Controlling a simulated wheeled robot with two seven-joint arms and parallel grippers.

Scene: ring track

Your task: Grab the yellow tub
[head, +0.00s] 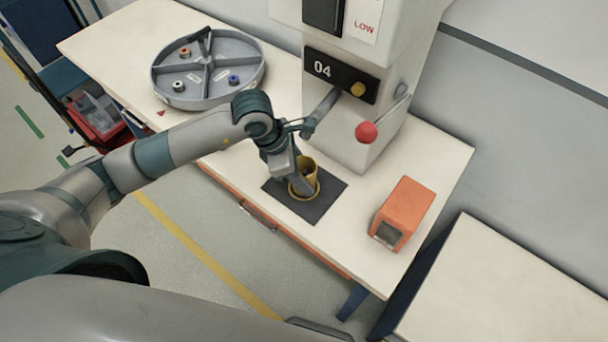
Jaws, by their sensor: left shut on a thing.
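The yellow tub (311,173) stands on a dark square mat (318,208) near the front edge of the table. My left gripper (298,184) reaches down to the tub from the left and is shut on it. The gripper and wrist cover the tub's left part. I cannot tell whether the tub touches the mat or is slightly raised. My right gripper is not in view.
A grey machine (370,130) marked 04, with a red knob (366,132), stands just behind the mat. An orange box (403,213) is to the right. A round grey divided tray (208,92) with small rings lies at the left. Another table (510,290) is at lower right.

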